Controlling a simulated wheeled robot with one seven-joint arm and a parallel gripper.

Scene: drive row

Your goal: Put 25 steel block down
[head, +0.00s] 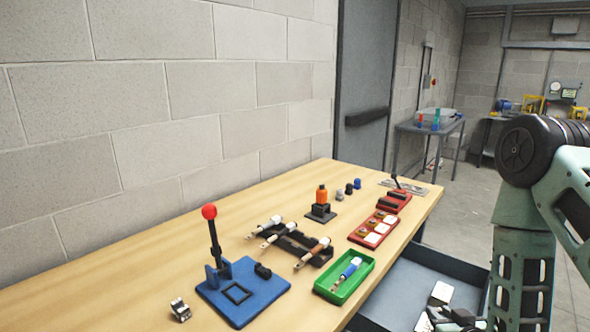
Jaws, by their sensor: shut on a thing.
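My gripper (452,318) shows as dark parts at the bottom edge, low over the open grey drawer, cut off by the frame. It is shut on a block that is mostly hidden; I take it as the 25 steel block. A pale piece (424,322) shows just left of the gripper, and I cannot tell whether it is in the jaws. Another pale block (441,292) lies in the drawer (398,288) behind the gripper. A small metallic block (180,310) sits on the wooden bench (130,277) at the front left.
On the bench stand a blue fixture (262,298) with a red-knobbed lever, a black rack (297,240) with tools, a green tray (345,285), a red tray (374,228) and an orange-topped part (320,200). Bare wood lies along the wall and at the front left.

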